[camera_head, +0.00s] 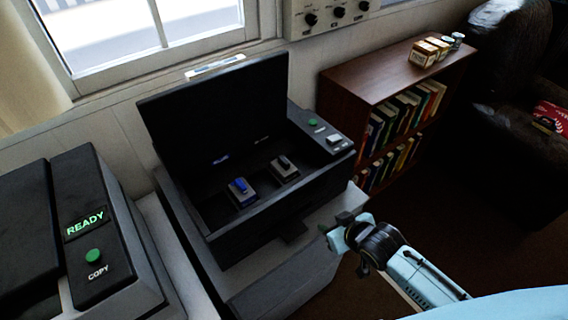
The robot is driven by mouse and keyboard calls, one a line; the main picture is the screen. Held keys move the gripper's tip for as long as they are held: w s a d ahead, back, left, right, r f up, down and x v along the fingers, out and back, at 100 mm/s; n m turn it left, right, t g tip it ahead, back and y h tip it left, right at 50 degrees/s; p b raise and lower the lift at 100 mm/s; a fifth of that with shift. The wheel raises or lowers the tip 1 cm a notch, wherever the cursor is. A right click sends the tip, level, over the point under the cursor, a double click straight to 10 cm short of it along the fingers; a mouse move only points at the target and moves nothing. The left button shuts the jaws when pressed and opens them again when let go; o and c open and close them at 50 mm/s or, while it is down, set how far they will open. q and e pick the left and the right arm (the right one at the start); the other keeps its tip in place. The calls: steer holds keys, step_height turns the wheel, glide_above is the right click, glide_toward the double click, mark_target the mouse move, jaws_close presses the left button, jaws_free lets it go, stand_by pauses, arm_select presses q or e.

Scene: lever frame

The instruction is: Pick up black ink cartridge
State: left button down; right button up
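The black printer (262,222) stands open, its lid raised at the back. Inside are two small grey cartridge holders side by side. The left one holds a blue piece (239,186). The right one has a black piece on top that looks like the black ink cartridge (284,162). My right gripper (332,229) is in front and to the right of the printer, beside its front corner and apart from both cartridges. My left gripper is out of view.
A copier (118,250) marked READY and COPY stands at the left. A bookcase (358,78) with small boxes (424,52) on top is at the back right. A dark armchair (515,110) is at the far right. The raised lid (215,105) blocks the printer's rear.

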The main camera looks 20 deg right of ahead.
steer(key=w+a+r+n+t+y+p, duration=0.1)
steer(key=w+a+r+t, duration=0.1)
steer(key=r, duration=0.6)
steer(key=w+a+r+t+y, duration=0.1)
steer(key=w+a+r+y, duration=0.1)
steer(key=r, duration=0.6)
glide_toward(285, 161)
steer(key=x, duration=0.2)
steer(key=shift+w+a, duration=0.1)
steer(key=shift+w, duration=0.3)
steer(key=shift+b+x, duration=0.35)
steer(key=shift+x, duration=2.85)
steer(key=shift+s+f, duration=0.1)
steer(key=shift+f, duration=0.05)
jaws_close()
